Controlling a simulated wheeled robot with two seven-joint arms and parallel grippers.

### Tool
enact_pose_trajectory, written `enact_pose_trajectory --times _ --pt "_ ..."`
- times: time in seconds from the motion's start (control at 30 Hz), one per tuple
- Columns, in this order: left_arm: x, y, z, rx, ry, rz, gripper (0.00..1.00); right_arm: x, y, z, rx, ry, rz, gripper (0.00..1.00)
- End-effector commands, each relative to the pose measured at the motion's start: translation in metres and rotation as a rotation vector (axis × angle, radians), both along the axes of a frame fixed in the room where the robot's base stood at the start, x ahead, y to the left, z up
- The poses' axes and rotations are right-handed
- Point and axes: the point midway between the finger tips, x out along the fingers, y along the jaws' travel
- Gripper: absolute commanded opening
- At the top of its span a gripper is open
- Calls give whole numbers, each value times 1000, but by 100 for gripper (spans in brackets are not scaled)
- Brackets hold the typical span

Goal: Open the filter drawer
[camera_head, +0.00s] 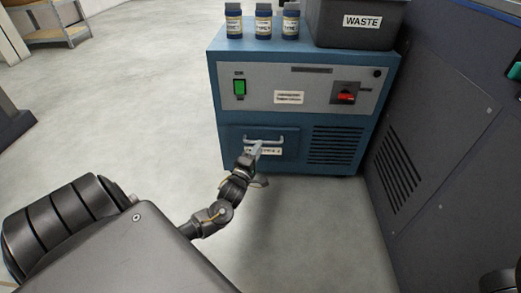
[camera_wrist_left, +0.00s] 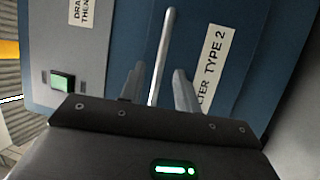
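The filter drawer (camera_head: 233,135) is a blue front low on the left of a blue cabinet, and it looks flush with the cabinet face. Its pale bar handle (camera_head: 263,139) sits above a white label, which reads "FILTER TYPE 2" in part in the left wrist view. My left gripper (camera_head: 258,150) is at the handle and hides part of the label. In the left wrist view, the handle (camera_wrist_left: 162,50) runs between my two parted fingers (camera_wrist_left: 159,85), with a gap visible on each side. My right gripper is not in view.
The cabinet (camera_head: 228,61) has a green switch (camera_head: 239,88) and a red switch (camera_head: 346,97). Several blue bottles (camera_head: 263,22) and a black WASTE bin (camera_head: 355,25) stand on top. A dark machine (camera_head: 450,120) stands close on the right.

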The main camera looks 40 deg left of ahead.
Motion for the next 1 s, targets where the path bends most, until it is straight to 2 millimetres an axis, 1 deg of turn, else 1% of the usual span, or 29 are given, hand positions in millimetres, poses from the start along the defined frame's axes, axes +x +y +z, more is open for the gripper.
enact_pose_trajectory --times 0.03,0.1,0.2,0.53,0.57,0.8,1.0 --pt "7 2 -2 1 -1 -1 32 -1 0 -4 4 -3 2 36" --pt "15 4 0 1 -1 -1 32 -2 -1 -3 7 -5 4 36" --pt "21 6 2 1 1 0 32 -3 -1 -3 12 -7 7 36" --pt "25 6 4 0 2 0 32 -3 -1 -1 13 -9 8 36" --pt "25 6 4 0 2 0 31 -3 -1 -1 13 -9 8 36" --pt "25 6 4 0 2 0 0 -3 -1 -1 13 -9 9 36" --pt "24 6 4 0 2 0 0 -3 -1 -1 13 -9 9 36"
